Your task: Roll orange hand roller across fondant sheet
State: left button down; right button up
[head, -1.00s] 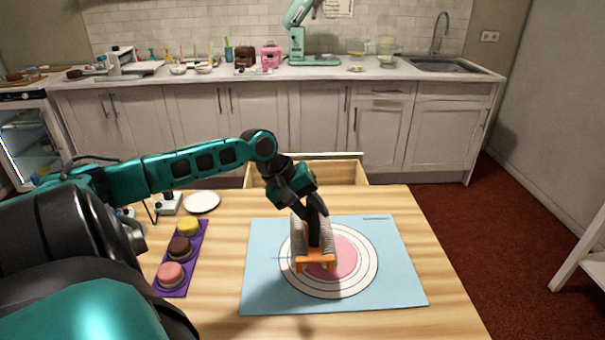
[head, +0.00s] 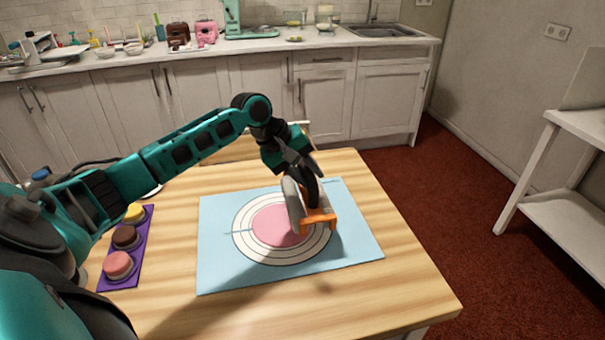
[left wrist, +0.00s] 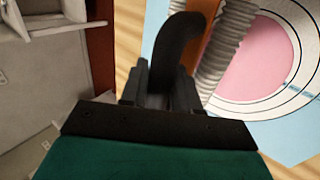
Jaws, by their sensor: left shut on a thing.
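The pink fondant sheet (head: 270,226) lies as a flat disc on a blue mat (head: 217,268) with white rings, on the wooden table. The orange hand roller (head: 319,219) has an orange frame, a dark handle and a grey ridged roller. It is over the right side of the rings, at the sheet's right edge. My left gripper (head: 305,170) is shut on the roller's handle from above. In the left wrist view the pink sheet (left wrist: 255,62) lies to the right of the ridged roller (left wrist: 222,50). Whether the roller touches the sheet is unclear. My right gripper is not in view.
A purple tray (head: 143,248) with several small cakes stands left of the mat. The wooden table (head: 400,270) is clear to the right and front. A white shelf (head: 550,170) stands at the right beyond the red floor.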

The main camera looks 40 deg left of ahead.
aim_at(289, 199)
pick_arm(q)
jog(key=s+a+p, duration=0.2)
jog(key=s, duration=0.1)
jog(key=shift+s+a+r, duration=0.1)
jog(key=shift+a+r, duration=0.05)
jog(key=shift+a, duration=0.15)
jog(key=shift+s+a, duration=0.6)
jog(key=shift+s, duration=0.2)
jog(key=shift+f, duration=0.45)
jog(key=shift+f, duration=1.65)
jog(key=shift+f, duration=0.2)
jog(key=shift+d+f, duration=0.2)
jog(key=shift+d, duration=0.05)
jog(key=shift+w+d, duration=0.1)
jog(key=shift+w, duration=0.05)
